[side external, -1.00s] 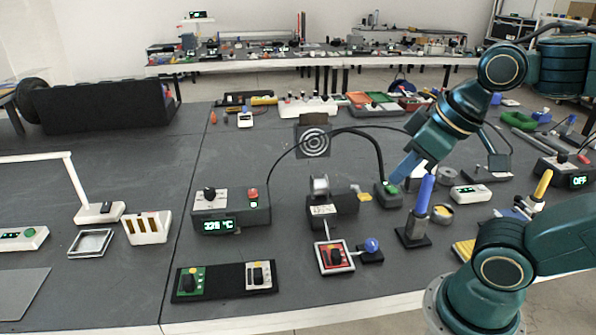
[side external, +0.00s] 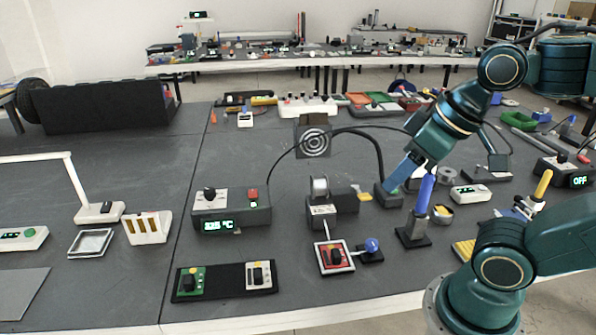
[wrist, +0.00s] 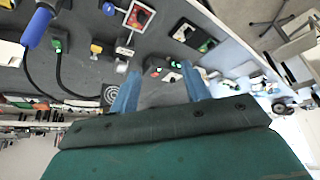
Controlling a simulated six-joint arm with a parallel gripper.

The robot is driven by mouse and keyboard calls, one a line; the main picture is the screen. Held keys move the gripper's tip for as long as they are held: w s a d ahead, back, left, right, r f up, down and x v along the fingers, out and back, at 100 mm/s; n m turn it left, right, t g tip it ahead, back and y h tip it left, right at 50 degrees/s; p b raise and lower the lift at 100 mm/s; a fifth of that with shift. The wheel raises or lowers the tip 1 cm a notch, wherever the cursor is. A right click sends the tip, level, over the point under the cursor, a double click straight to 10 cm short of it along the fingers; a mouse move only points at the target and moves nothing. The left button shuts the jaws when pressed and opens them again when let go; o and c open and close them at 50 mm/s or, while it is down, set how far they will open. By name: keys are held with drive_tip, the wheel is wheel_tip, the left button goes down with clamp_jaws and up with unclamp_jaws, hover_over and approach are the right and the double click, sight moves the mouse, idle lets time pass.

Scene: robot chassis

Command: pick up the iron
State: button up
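A soldering iron with a blue handle (side external: 425,193) stands upright in a small black stand (side external: 413,235) near the front right of the table. In the wrist view the blue iron (wrist: 38,27) is at the upper left. My gripper (side external: 391,188) is left of the iron and appears farther back, apart from it, its blue fingers pointing down over a small dark block (side external: 387,200). In the wrist view my gripper (wrist: 160,85) has its two fingers spread, with nothing held between them. Whether the fingertips touch the dark block I cannot tell.
A second iron with a yellow handle (side external: 543,184) stands at right. A station with a green display (side external: 232,207) is at left; black cables arch toward the dark block. A solder spool (side external: 320,187) and a blue-knobbed lever (side external: 372,246) are nearby.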

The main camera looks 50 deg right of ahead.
drive_tip(key=shift+w+d, duration=0.1)
idle(0.3)
drive_tip(key=n+g+h, duration=1.2)
approach(428, 198)
drive_tip(key=shift+w+a, duration=0.25)
drive_tip(key=shift+w, duration=1)
drive_tip(key=shift+x, duration=4.3)
drive_tip(key=shift+s+f, duration=0.1)
drive_tip(key=shift+s, duration=0.05)
drive_tip(key=shift+x, duration=2.5)
